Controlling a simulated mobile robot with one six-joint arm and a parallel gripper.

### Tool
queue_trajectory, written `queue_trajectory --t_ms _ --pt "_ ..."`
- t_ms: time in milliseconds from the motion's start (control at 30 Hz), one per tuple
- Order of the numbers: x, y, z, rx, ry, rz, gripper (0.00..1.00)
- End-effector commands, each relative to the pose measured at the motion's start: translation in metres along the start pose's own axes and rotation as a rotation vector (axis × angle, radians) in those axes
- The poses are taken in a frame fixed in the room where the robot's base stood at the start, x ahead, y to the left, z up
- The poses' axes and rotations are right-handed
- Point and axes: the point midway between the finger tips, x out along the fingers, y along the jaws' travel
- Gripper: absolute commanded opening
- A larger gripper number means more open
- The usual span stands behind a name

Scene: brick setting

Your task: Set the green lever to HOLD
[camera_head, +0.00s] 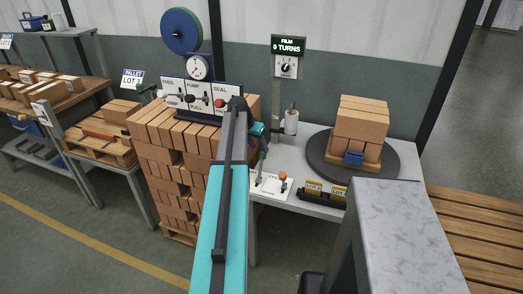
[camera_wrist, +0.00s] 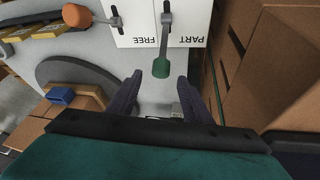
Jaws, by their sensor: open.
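The green lever (camera_wrist: 163,62) shows in the wrist view, with a green grip on a grey stem that stands on a white plate (camera_wrist: 190,20). The words FREE and PART show upside down on the plates; I cannot read HOLD there. My gripper (camera_wrist: 160,82) is open. The lever's green end appears just ahead of the gap between its two dark fingers, and nothing is held. In the head view, the lever's green grip (camera_head: 262,156) stands above the small white plate on the table, close below my gripper (camera_head: 259,138).
An orange-knobbed lever (camera_wrist: 78,15) stands beside the green one. LOT-labelled yellow blocks (camera_head: 325,190) and a dark turntable (camera_head: 383,160) bearing bricks lie to the right. A FILM display reads 0 TURNS (camera_head: 288,44).

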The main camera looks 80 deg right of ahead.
Motion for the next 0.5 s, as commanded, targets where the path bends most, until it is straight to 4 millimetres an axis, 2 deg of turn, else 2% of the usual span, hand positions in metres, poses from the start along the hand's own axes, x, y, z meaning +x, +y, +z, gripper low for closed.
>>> queue_trajectory --t_ms 300,500 --pt "0.036 0.000 -0.001 0.000 -0.001 0.001 0.45" --pt "0.049 0.000 0.000 0.000 0.000 0.000 0.45"
